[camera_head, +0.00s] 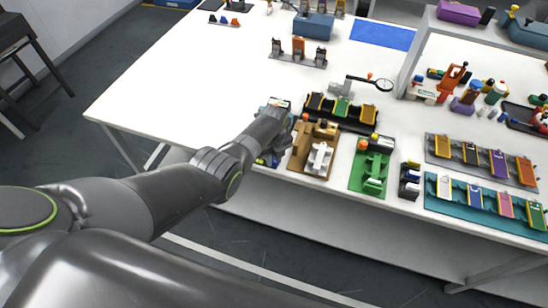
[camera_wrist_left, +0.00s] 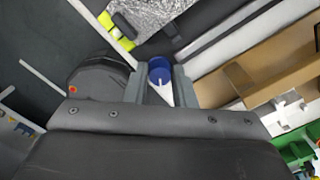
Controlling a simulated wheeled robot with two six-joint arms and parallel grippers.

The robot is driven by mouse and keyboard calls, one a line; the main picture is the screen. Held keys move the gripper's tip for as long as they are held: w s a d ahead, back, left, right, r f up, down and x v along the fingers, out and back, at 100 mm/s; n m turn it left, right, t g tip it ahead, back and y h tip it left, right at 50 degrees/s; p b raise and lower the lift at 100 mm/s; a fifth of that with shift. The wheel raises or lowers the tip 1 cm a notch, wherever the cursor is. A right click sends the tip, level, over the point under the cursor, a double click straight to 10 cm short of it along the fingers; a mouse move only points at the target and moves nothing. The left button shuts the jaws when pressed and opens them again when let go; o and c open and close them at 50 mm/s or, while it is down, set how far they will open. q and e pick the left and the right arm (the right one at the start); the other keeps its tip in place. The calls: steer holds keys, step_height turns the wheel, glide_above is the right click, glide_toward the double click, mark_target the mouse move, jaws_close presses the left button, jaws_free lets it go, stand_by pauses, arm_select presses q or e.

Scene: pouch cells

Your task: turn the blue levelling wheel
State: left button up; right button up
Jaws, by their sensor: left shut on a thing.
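The blue levelling wheel (camera_wrist_left: 158,68) shows in the left wrist view as a small round blue knob with a white part below it. My left gripper (camera_wrist_left: 157,84) has one grey finger on each side of the wheel and is shut on it. In the head view my left arm reaches in from the left and the gripper (camera_head: 279,118) is down at the table's near edge. The wheel cannot be made out there, as the arm and gripper cover it. My right gripper is in neither view.
Right beside the gripper stand a tan fixture (camera_head: 304,151) and a black rack (camera_head: 350,121) with cells. A green fixture (camera_head: 371,172) is further right. A magnifier (camera_head: 384,85) stands behind the rack. The white table (camera_head: 180,85) is clear on the left.

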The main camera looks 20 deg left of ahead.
mark_target(274, 160)
arm_select(q)
steer(key=o, duration=0.7)
steer(key=shift+r+p, duration=0.3)
steer(key=shift+r, duration=0.3)
step_height(274, 160, up, 5)
steer(key=shift+f+p, duration=0.1)
steer(key=shift+p, duration=0.6)
step_height(274, 160, up, 12)
steer(key=shift+f+b, duration=0.25)
steer(key=shift+b, duration=0.25)
